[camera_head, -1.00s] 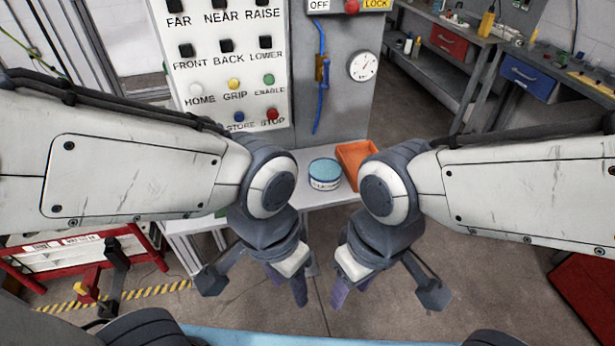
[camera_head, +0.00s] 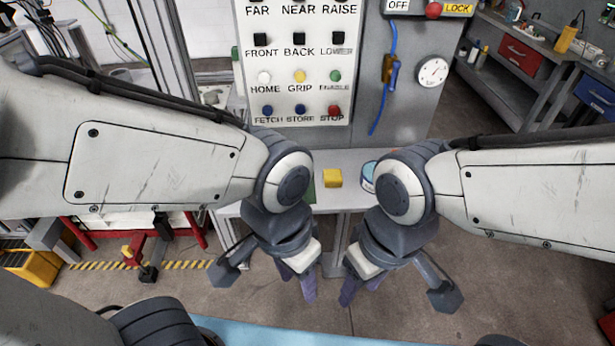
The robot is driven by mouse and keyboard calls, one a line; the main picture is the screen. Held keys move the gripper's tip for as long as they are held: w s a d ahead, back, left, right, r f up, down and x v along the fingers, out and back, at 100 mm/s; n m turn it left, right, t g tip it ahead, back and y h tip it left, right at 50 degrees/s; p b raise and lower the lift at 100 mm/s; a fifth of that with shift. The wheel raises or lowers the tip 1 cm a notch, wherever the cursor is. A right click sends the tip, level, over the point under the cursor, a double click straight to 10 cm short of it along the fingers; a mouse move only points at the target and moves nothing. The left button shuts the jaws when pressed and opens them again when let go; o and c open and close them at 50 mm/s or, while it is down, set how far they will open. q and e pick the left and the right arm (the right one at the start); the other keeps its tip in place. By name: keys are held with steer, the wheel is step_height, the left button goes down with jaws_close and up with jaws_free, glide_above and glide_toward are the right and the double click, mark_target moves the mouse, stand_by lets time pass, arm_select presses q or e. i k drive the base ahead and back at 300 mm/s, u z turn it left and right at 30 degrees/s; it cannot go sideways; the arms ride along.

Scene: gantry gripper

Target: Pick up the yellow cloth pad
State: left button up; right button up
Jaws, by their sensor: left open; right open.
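The yellow cloth pad (camera_head: 332,178) lies on the light grey shelf (camera_head: 348,198) below the button panel, seen between my two wrists. It looks like a small yellow block. My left gripper (camera_head: 297,285) is open and empty, pointing down, nearer to me than the shelf. My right gripper (camera_head: 358,288) is open and empty, also pointing down and nearer than the shelf. Neither gripper touches the pad. My arms hide parts of the shelf on both sides.
A blue-lidded round tub (camera_head: 369,176) stands right of the pad, partly hidden by my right wrist. The button panel (camera_head: 293,75) rises behind the shelf. A green item (camera_head: 311,190) shows by my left wrist. Grey benches (camera_head: 515,75) stand at the far right.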

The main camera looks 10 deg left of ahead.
mark_target(332, 178)
steer(key=u, duration=0.1)
steer(key=k, duration=0.45)
steer(key=z, duration=0.5)
steer(key=i, duration=1.35)
steer(key=u, duration=0.75)
